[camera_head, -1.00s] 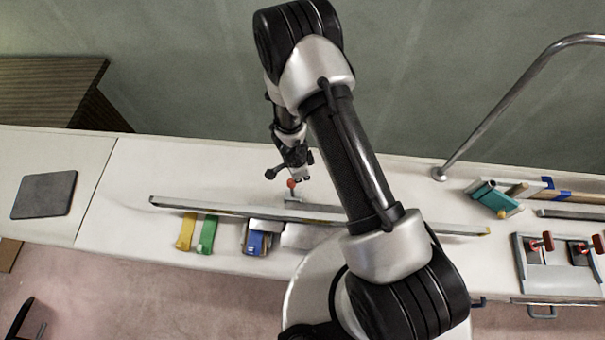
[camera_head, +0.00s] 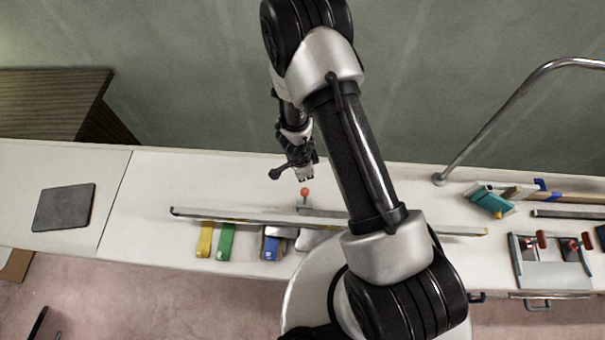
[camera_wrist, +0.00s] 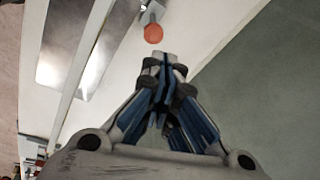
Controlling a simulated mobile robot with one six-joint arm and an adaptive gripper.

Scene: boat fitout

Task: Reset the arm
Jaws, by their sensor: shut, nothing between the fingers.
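My gripper (camera_head: 305,177) is above the white bench, with its fingers shut and empty. In the wrist view my gripper (camera_wrist: 162,62) has its fingertips together, pointing toward a red-orange ball-shaped knob (camera_wrist: 153,33). The same knob (camera_head: 305,191) stands just below the fingertips in the head view, on a grey fitting by the long metal rail. A gap shows between the fingertips and the knob. My arm crosses the middle of the head view and hides part of the rail and bench.
A long rail (camera_head: 240,217) runs along the white bench (camera_head: 155,185). Yellow (camera_head: 205,240), green (camera_head: 226,241) and blue (camera_head: 271,247) pieces lie in front. A dark plate (camera_head: 64,206) lies left. Red-handled clamps (camera_head: 541,239) and a curved metal handrail (camera_head: 505,105) are right.

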